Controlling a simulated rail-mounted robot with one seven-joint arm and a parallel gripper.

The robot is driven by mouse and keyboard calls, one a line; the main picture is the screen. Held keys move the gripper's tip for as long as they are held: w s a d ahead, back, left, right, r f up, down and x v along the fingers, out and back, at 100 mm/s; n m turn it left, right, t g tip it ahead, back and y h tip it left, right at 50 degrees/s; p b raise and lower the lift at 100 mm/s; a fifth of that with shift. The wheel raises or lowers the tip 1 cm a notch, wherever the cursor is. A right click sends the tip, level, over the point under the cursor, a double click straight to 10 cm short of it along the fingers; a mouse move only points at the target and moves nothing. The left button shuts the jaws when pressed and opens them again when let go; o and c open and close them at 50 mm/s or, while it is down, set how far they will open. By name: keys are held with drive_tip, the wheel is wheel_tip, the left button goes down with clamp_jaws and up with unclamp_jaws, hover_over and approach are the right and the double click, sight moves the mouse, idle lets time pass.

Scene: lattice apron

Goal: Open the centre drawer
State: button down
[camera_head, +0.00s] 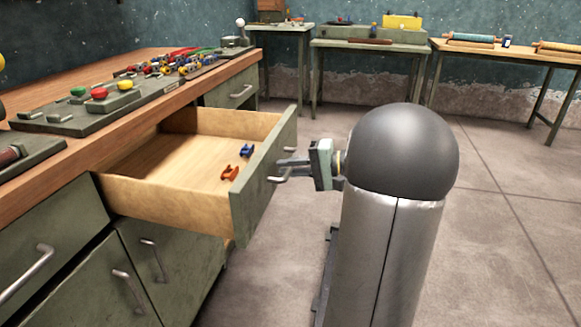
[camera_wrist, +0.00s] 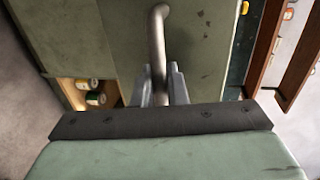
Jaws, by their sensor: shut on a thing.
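The centre drawer (camera_head: 262,190) stands pulled well out from the workbench, with its wooden inside showing. A small orange object (camera_head: 229,173) and a small blue object (camera_head: 247,151) lie inside it. My gripper (camera_head: 285,170) is at the drawer's green front, shut on the metal handle (camera_wrist: 157,45). In the wrist view, the handle runs between my two fingers (camera_wrist: 161,88). The drawer front (camera_wrist: 195,55) fills much of that view. Part of the handle is hidden by my fingers in the head view.
The bench top (camera_head: 205,86) carries a panel with coloured knobs (camera_head: 100,94). Shut drawers and doors with handles (camera_head: 40,262) are below and beside the open drawer. Tables (camera_head: 375,45) with tools stand along the back wall. The floor (camera_head: 510,210) to the right is clear.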

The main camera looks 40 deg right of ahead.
drive_tip(key=c, duration=1.8)
unclamp_jaws()
drive_tip(key=p+v, duration=0.4)
drive_tip(key=v, duration=1.3)
drive_tip(key=shift+s+d, duration=0.1)
drive_tip(key=shift+d, duration=0.1)
